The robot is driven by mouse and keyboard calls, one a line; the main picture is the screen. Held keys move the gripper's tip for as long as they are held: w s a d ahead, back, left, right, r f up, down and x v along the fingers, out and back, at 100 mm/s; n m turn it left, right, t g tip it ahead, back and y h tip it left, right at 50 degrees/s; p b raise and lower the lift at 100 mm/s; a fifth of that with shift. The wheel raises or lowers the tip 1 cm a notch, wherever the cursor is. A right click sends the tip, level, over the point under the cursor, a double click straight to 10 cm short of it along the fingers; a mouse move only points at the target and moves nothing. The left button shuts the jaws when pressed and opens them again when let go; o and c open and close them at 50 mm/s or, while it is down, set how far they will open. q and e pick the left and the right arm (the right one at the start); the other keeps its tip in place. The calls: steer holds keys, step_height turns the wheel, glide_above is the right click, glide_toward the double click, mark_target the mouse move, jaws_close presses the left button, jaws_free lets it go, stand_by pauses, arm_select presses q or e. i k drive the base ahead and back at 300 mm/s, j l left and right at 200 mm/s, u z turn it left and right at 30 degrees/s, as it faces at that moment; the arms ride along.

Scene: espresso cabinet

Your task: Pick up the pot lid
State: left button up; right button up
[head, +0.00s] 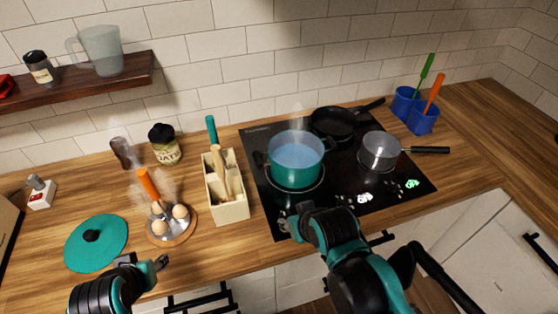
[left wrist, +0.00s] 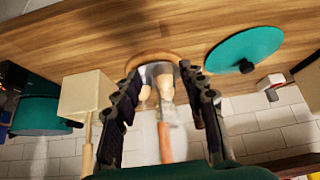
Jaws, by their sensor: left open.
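The pot lid is a flat teal disc with a black knob (head: 95,248). It lies on the wooden counter at the left in the head view, and at the upper right in the left wrist view (left wrist: 238,50). My left gripper (head: 161,263) is open and empty, right of the lid and near the counter's front edge. In the left wrist view its fingers (left wrist: 158,78) are spread, with eggs in a small dish beyond them. My right gripper (head: 288,224) is near the cooktop's front edge; its fingers are too small and dark to read.
A steaming teal pot (head: 296,176) stands uncovered on the black cooktop (head: 408,201), with a frying pan (head: 336,122) and a saucepan (head: 379,155). A round board (head: 185,234) with eggs and a utensil box (head: 232,209) stand right of the lid. A wall shelf (head: 130,75) is above.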

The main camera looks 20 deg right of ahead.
mark_target(92, 246)
steer(key=i+j, duration=0.1)
steer(key=j, duration=0.9)
steer(key=i+j, duration=0.1)
steer(key=j, duration=0.9)
steer(key=z, duration=0.05)
